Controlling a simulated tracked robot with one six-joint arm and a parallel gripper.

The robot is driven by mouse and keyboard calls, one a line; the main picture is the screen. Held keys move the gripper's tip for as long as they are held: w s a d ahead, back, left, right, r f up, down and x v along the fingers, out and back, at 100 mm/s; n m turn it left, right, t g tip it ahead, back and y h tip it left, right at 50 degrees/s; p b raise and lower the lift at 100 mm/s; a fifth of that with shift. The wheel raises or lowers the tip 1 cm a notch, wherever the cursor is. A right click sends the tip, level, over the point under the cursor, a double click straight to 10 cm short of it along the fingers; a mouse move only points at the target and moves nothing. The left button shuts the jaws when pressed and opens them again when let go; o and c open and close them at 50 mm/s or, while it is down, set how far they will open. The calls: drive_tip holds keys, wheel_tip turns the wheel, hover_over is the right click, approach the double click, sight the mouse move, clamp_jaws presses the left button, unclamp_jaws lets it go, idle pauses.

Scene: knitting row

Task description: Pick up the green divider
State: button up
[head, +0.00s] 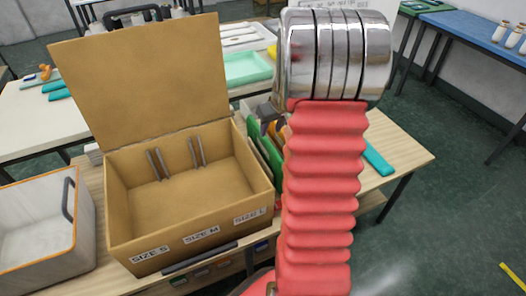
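A green divider (265,160) stands upright and slightly tilted just right of the open cardboard-brown box (118,222). My red-sleeved arm hides its right side. Other upright coloured pieces show in slivers beside it, largely hidden. The box is labelled SIZE S, SIZE M and SIZE L and has pairs of grey slots (196,152) on its inner back wall; no divider shows inside. A small dark grey part of what seems to be my gripper (272,118) shows left of my arm, above the green divider. Its fingers are hidden, so I cannot tell its opening or any contact.
The box's raised lid (145,80) stands tall behind it. A white bin with an orange rim (38,262) is at the left. A teal strip (377,158) lies on the wooden table (410,152) right of my arm. A mint tray (247,68) is behind.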

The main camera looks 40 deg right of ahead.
sight(267, 139)
drive_tip(key=shift+x, duration=4.3)
drive_tip(key=shift+w+x, duration=0.1)
drive_tip(key=shift+x, duration=1.2)
drive_tip(key=shift+w+x, duration=0.15)
drive_tip(key=shift+x, duration=1.15)
drive_tip(key=shift+r, duration=0.1)
drive_tip(key=shift+c, duration=0.2)
clamp_jaws()
